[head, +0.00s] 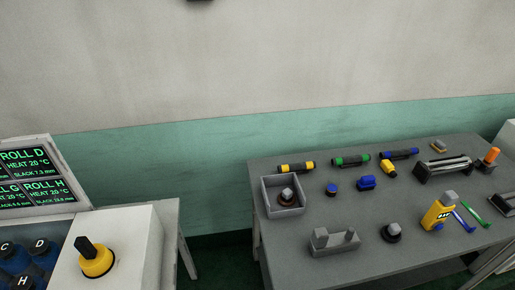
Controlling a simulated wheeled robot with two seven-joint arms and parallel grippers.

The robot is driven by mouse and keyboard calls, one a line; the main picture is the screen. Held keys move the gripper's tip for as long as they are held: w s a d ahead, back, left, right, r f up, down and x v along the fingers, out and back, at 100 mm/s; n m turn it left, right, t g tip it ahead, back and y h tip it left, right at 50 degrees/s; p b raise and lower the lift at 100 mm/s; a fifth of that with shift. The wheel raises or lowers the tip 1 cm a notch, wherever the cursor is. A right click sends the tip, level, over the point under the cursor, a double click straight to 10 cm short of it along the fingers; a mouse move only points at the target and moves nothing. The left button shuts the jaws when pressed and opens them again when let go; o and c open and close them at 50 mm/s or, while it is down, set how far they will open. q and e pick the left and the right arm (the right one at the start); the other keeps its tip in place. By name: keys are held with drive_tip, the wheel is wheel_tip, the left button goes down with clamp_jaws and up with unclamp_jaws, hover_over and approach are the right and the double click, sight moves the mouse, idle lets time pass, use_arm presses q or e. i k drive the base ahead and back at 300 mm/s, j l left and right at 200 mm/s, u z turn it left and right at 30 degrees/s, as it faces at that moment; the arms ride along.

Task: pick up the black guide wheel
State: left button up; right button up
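A black round wheel-like part (391,233) with a grey block-shaped top sits on the grey table (350,265), near the front middle. It looks like the black guide wheel. A similar part with a brownish base and grey top (287,197) is inside the square grey tray (283,210) at the table's left. Neither of my grippers shows in the head view.
Left stands a machine with a yellow-and-black knob (97,260) and a screen (25,175). The table also holds a grey bracket (335,242), a yellow device (438,212), blue parts (366,183) and banded rollers (351,160). A gap separates machine and table.

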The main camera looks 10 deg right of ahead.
sight(394, 230)
drive_tip(key=k+l+z, duration=0.1)
drive_tip(key=z, duration=1)
